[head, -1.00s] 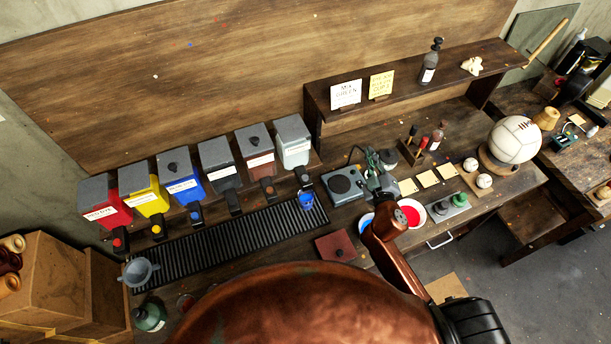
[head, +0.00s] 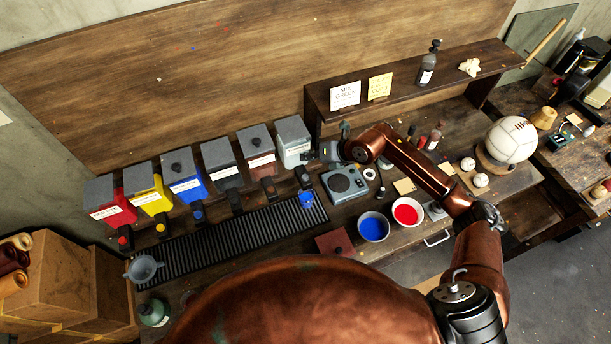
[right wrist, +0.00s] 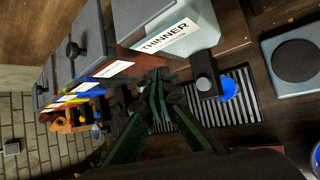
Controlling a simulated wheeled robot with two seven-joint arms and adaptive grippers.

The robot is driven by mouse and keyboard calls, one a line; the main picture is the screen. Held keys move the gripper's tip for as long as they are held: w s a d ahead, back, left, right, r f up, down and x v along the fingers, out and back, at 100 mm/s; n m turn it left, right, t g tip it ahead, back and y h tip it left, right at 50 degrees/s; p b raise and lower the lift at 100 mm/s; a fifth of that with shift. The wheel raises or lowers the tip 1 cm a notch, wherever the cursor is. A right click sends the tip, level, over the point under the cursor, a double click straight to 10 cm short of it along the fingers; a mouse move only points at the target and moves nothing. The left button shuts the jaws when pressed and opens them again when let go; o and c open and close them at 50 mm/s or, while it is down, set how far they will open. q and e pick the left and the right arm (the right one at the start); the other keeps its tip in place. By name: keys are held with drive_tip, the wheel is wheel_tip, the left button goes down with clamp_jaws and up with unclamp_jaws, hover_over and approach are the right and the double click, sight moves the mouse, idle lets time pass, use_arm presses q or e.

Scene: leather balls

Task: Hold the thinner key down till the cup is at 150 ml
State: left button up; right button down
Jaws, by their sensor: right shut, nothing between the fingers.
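The thinner dispenser (head: 293,141) is the pale box at the right end of the row. In the right wrist view its label on the front (right wrist: 165,38) reads THINNER. Its black key (head: 303,176) sticks out low at the front and also shows in the right wrist view (right wrist: 205,77). A blue cup (head: 306,199) stands on the black grate below the key; its level cannot be read. My right gripper (head: 312,156) is shut and empty, close to the thinner dispenser's front right; contact with the key cannot be made out. My left gripper is out of view.
Red, yellow, blue, grey and brown dispensers stand left of the thinner one. A grey scale (head: 345,184) is right of the cup. A blue-filled bowl (head: 373,227) and a red-filled bowl (head: 407,211) stand near the front edge. A shelf (head: 420,80) rises behind.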

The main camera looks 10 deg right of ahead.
sight(307, 177)
drive_tip(key=shift+f, duration=0.15)
drive_tip(key=shift+f+b, duration=2.8)
drive_tip(key=shift+f, duration=1.5)
drive_tip(key=shift+f, duration=0.1)
drive_tip(key=shift+f+b, duration=0.3)
drive_tip(key=shift+f+b, duration=0.35)
drive_tip(key=shift+f, duration=0.25)
idle(0.5)
drive_tip(key=shift+r+p, duration=0.65)
drive_tip(key=shift+r, duration=0.35)
drive_tip(key=shift+r+p, duration=1.6)
drive_tip(key=shift+r, duration=0.9)
